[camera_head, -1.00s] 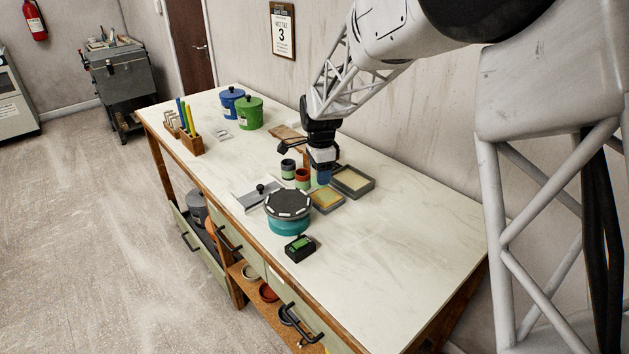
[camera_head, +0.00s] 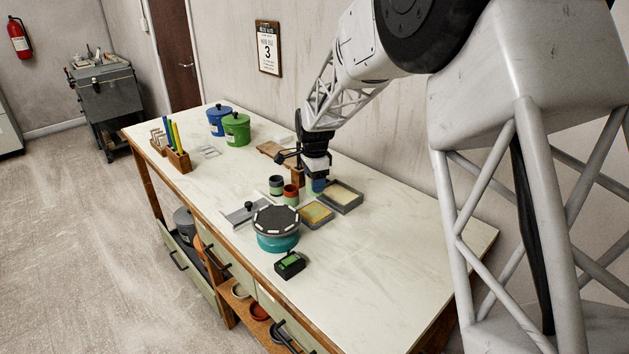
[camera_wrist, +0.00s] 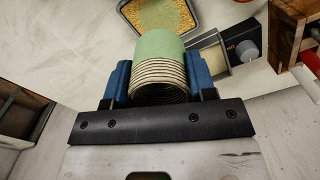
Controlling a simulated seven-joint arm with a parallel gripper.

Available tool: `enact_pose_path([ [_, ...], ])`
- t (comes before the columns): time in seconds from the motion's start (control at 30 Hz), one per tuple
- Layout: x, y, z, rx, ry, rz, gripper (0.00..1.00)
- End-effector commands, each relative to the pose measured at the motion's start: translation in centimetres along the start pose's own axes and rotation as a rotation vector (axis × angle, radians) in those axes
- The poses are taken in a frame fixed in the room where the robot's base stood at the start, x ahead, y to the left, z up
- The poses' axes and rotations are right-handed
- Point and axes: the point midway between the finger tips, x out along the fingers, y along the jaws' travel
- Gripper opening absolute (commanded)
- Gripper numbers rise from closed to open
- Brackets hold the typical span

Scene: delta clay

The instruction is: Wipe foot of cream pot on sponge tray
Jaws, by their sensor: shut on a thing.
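My gripper (camera_head: 316,186) is shut on a pot, with its blue fingers on either side. In the wrist view the pot (camera_wrist: 161,70) has a cream ridged part near the palm and a plain green part farther out. In the head view the fingers and wrist mostly hide it. The wrist view shows a tray with a grainy yellow pad (camera_wrist: 160,14) beyond the pot. I cannot tell whether the pot touches anything below.
A dark-green cup (camera_head: 276,186) and a red-green cup (camera_head: 291,195) stand close left of the gripper. A teal turntable (camera_head: 277,240) and small black-green device (camera_head: 289,265) are nearer. Blue (camera_head: 219,121) and green lidded jars (camera_head: 236,130) stand far back. The bench's right is clear.

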Motion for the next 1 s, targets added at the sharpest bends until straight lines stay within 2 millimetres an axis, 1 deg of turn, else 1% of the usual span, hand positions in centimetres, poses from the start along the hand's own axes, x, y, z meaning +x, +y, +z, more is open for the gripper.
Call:
enact_pose_path([
  [0.23, 0.8, 0.0, 0.0, 0.000, 0.000, 0.001, 0.36],
  [0.7, 3.3, 0.0, 0.0, 0.000, 0.000, 0.001, 0.36],
  [1.0, 3.8, 0.0, 0.0, 0.000, 0.000, -0.001, 0.36],
])
